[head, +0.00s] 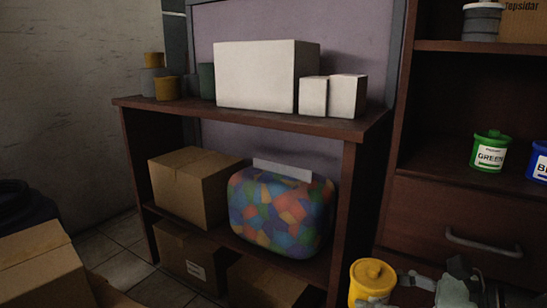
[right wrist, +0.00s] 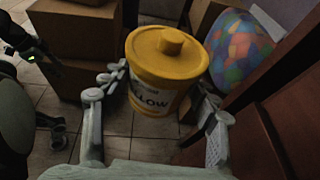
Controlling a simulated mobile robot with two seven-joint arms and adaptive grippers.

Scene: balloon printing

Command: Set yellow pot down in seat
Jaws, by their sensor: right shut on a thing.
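The yellow pot (head: 372,282) is at the bottom right of the head view, held in the air in front of the dark wooden furniture. In the right wrist view the yellow pot (right wrist: 165,70) shows its knobbed lid and a white label reading partly "LOW". My right gripper (right wrist: 160,88) is shut on it, with one finger on each side of its body. In the head view the right gripper (head: 405,284) comes in from the right of the pot. I cannot make out an empty seat for the pot in either view. My left gripper is not in view.
A green pot (head: 490,152) and a blue pot (head: 540,160) stand on the right cabinet's shelf, above a drawer (head: 480,225). A multicoloured rounded object (head: 282,212) and cardboard boxes (head: 190,185) fill the lower shelves. White boxes (head: 255,75) stand on top.

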